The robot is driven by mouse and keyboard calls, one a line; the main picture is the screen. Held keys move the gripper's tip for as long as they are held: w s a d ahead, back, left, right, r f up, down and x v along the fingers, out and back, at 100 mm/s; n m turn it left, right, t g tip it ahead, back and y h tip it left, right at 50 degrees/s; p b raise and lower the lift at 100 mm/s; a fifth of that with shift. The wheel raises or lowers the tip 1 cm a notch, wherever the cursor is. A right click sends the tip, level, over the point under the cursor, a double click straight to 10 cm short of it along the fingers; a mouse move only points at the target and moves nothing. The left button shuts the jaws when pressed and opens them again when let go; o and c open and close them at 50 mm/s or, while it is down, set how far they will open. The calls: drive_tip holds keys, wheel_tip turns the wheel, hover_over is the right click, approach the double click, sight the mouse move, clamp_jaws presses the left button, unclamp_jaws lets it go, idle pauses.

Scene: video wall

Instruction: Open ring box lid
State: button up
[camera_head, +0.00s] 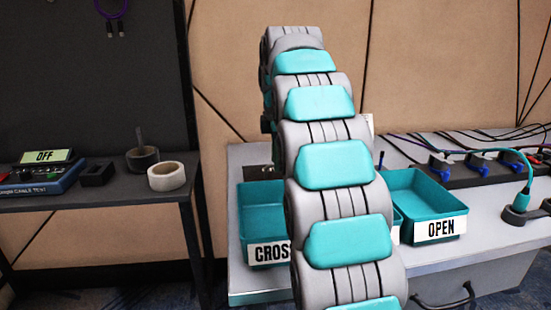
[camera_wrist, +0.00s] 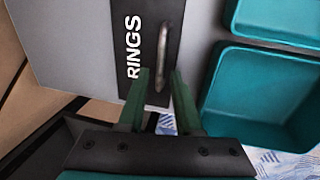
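The ring box lid (camera_wrist: 146,20) is a black panel marked "RINGS" in white, near the top middle of the wrist view. A metal bar handle (camera_wrist: 163,55) runs lengthwise along its right part. The lid appears shut, lying flat. My gripper (camera_wrist: 159,80) is open, its two dark green fingers apart, with the near end of the handle showing between or just beyond the tips. I cannot tell whether they touch the handle. In the head view my arm hides the gripper; a small black part (camera_head: 262,172) left of the arm may be the box.
Teal trays labelled "CROSS…" (camera_head: 262,210) and "OPEN" (camera_head: 412,190) stand on the grey bench (camera_head: 480,240); teal trays also lie right of the lid in the wrist view (camera_wrist: 225,75). Cables and a power strip (camera_head: 470,172) are at right. A dark side table (camera_head: 120,188) holds tape rolls.

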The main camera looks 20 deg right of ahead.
clamp_jaws()
idle(1.1)
